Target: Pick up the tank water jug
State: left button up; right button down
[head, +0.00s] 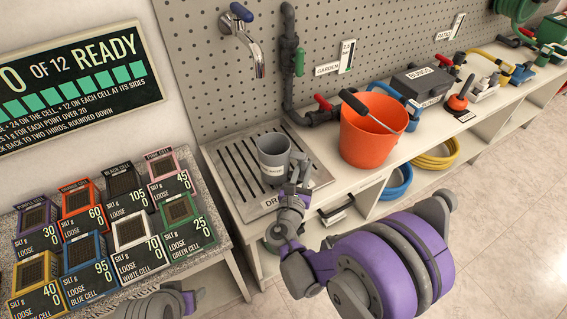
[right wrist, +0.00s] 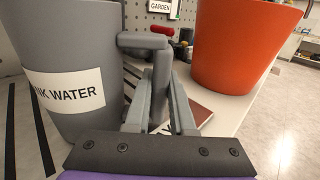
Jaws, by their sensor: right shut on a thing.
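The tank water jug (head: 272,158) is a grey, open-topped jug with a white label, upright over the slatted drain tray (head: 238,160). I cannot tell whether its base touches the tray. In the right wrist view the jug (right wrist: 60,50) fills the left side, its label reading "NK WATER". My right gripper (head: 299,178) is at the jug's right side. In the wrist view its fingers (right wrist: 160,98) are shut on the jug's grey handle (right wrist: 152,48).
A tap (head: 245,40) and grey pipe (head: 291,65) are behind. Several labelled filter cells (head: 128,228) fill the left table. A black box (head: 426,82) and hoses lie farther right.

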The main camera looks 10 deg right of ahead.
aim_at(306, 155)
dwell(0.6)
notch_tip(306, 155, up, 10)
jog(key=p, duration=0.3)
jog(key=shift+d+r, duration=0.1)
pick_arm(q)
notch_tip(306, 155, up, 16)
jog(key=w+p, duration=0.2)
jog(key=p, duration=0.9)
jog(key=shift+f+t, duration=0.25)
jog(key=shift+t, duration=0.05)
pick_arm(e)
jog(key=w+d+r+n+y, duration=0.1)
jog(key=d+r+y, duration=0.1)
jog(key=r, duration=0.3)
jog(key=shift+w+d+r+n+t, duration=0.2)
jog(key=shift+w+d+n+t, duration=0.1)
jog(key=shift+w+d+t, duration=0.15)
jog(key=shift+s, duration=0.2)
pick_arm(q)
jog(key=shift+c, duration=1)
pick_arm(e)
jog(key=shift+w, duration=0.1)
pick_arm(q)
jog(key=shift+d, duration=0.1)
pick_arm(e)
jog(key=shift+w+y, duration=0.1)
jog(key=shift+y, duration=0.2)
